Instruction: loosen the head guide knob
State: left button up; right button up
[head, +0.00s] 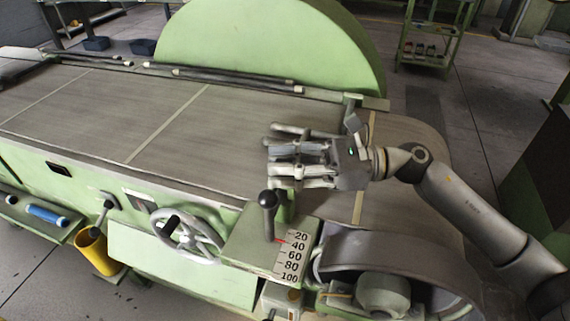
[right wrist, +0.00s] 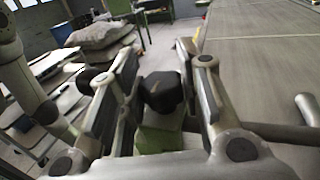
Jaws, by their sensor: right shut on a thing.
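My right gripper (head: 285,160) is above the green machine (head: 235,240), near its right end. In the right wrist view a dark, rounded knob (right wrist: 162,92) on a green post (right wrist: 160,138) sits between the two fingers of the right gripper (right wrist: 158,75), which are shut on it. In the head view the fingers hide this knob. A black-topped lever (head: 268,205) stands upright just below the gripper, beside the number scale (head: 291,256). My left gripper is not in view.
A spoked handwheel (head: 187,231) is on the machine's front. A grey bar (right wrist: 280,133) lies close to the right of the fingers in the right wrist view. A large green disc-shaped cover (head: 270,45) rises behind the belt (head: 110,115).

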jog(key=o, duration=1)
jog(key=shift+a, duration=0.1)
jog(key=shift+o, duration=0.2)
jog(key=d, duration=1.2)
jog(key=shift+w+d, duration=0.1)
jog(key=shift+d, duration=0.05)
